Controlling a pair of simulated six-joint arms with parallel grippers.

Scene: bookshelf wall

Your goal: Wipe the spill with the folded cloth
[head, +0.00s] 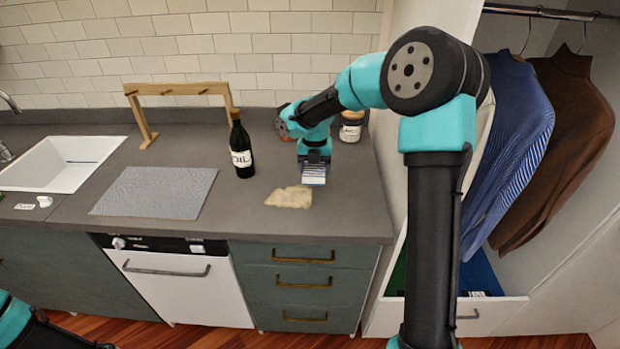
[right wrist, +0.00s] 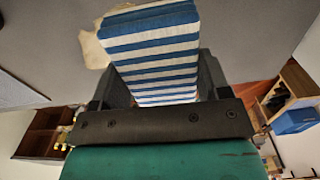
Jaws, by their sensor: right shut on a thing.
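The spill (head: 289,197) is a beige, irregular patch on the grey counter near its front edge. The folded cloth (head: 314,174) has blue and white stripes. My right gripper (head: 314,160) is shut on the cloth and holds it just behind and right of the spill in the head view. I cannot tell whether the cloth touches the counter. In the right wrist view the cloth (right wrist: 152,50) fills the space between the fingers, and part of the spill (right wrist: 93,47) shows beside it. My left gripper is not in view; only part of my left arm shows at the lower left.
A dark oil bottle (head: 241,150) stands upright just left of the spill. A jar (head: 351,127) stands behind the gripper. A grey mat (head: 156,193), a wooden rack (head: 143,127) and a white sink (head: 62,165) lie further left. Counter right of the spill is clear.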

